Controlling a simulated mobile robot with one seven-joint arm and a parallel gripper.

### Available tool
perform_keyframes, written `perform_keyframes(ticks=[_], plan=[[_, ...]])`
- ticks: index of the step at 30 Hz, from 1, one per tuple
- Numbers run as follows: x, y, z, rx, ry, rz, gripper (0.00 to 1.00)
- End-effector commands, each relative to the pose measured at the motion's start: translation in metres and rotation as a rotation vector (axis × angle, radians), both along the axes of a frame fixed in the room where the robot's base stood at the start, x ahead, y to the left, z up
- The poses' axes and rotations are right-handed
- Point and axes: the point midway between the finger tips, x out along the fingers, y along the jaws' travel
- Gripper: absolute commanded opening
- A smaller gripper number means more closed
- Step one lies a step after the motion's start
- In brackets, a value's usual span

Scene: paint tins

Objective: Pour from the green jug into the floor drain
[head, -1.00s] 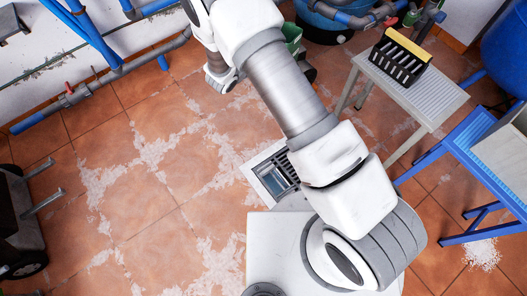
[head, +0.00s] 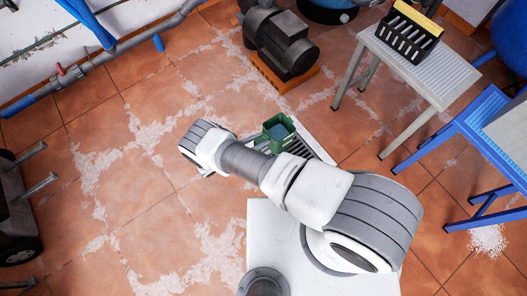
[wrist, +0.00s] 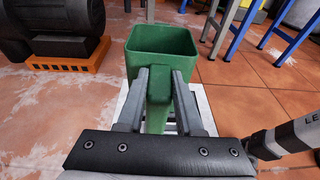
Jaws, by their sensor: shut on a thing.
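The green jug (head: 277,133) is an open-topped, square-mouthed container. In the head view it is out beyond my arm, and its inside looks blue-grey. The wrist view shows it close ahead (wrist: 162,42), roughly upright, with its handle between my gripper's fingers (wrist: 158,80). My gripper is shut on that handle; in the head view the arm hides the fingers. The floor drain (head: 318,146) shows as a dark grate with a pale frame beside the jug, partly covered by jug and arm. In the wrist view a pale edge lies below the jug. I see no liquid flowing.
A dark pump (head: 282,40) on an orange base stands behind the jug. A dark cart (head: 15,215) is at left. The tiled floor between is clear.

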Motion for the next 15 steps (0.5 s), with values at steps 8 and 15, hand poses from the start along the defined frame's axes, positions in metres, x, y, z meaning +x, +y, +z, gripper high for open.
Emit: perform_keyframes(ticks=[8, 15], plan=[[-0.030, -0.013, -0.030, -0.007, -0.008, -0.042, 0.00], [-0.030, -0.013, -0.030, -0.007, -0.008, -0.043, 0.00]])
